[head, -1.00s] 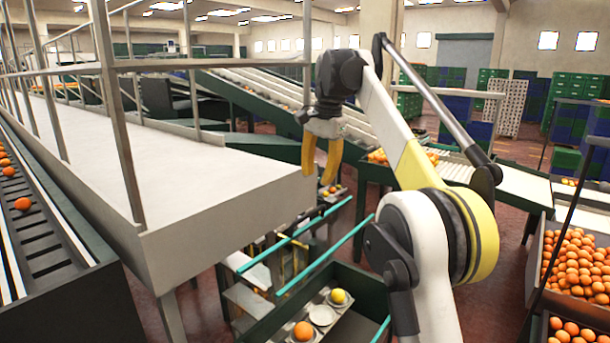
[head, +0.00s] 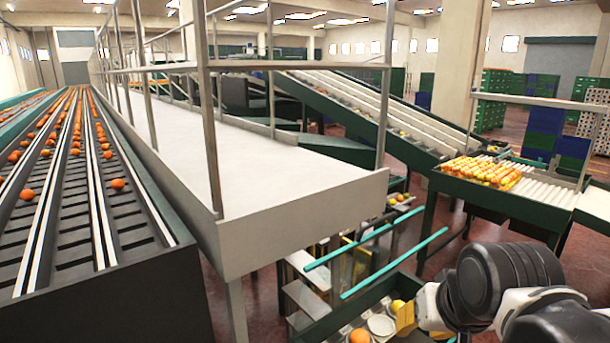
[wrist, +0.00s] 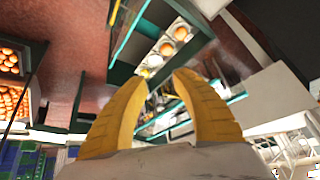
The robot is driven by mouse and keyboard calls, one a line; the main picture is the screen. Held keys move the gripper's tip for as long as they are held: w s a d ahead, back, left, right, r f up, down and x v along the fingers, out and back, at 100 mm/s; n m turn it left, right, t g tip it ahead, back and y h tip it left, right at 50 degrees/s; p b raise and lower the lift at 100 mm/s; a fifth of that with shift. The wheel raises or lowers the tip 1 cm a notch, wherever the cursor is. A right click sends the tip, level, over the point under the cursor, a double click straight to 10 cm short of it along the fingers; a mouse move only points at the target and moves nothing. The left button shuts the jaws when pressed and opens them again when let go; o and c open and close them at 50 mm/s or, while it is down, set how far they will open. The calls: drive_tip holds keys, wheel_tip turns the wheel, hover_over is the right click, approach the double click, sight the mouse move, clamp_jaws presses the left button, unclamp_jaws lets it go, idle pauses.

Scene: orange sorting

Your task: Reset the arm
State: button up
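My gripper (wrist: 160,85) shows in the wrist view with its two yellow fingers apart and nothing between them. In the head view my arm is folded low at the bottom right, and a yellow finger (head: 404,318) shows near the cup conveyor (head: 330,325). An orange (head: 359,337) sits in a cup on that conveyor, beside an empty cup (head: 381,325). A yellow fruit (head: 397,306) sits close to the finger; whether they touch cannot be told. In the wrist view, oranges (wrist: 167,49) sit in cups beyond the fingertips.
Teal rails (head: 394,263) run above the cup conveyor. A white platform (head: 290,215) with metal railings stands at left centre. A roller conveyor (head: 117,184) with oranges runs at the far left. A roller table (head: 553,187) with many oranges stands at the right.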

drive_tip(key=s+f+n+b, duration=0.1)
drive_tip(key=s+f+b, duration=0.1)
drive_tip(key=s+f, duration=0.5)
wheel_tip(320, 180, down, 33)
drive_tip(key=w+b, duration=0.2)
drive_tip(key=b, duration=2.9)
drive_tip(key=shift+t, duration=0.4)
drive_tip(key=shift+w+r, duration=0.1)
drive_tip(key=shift+r, duration=0.05)
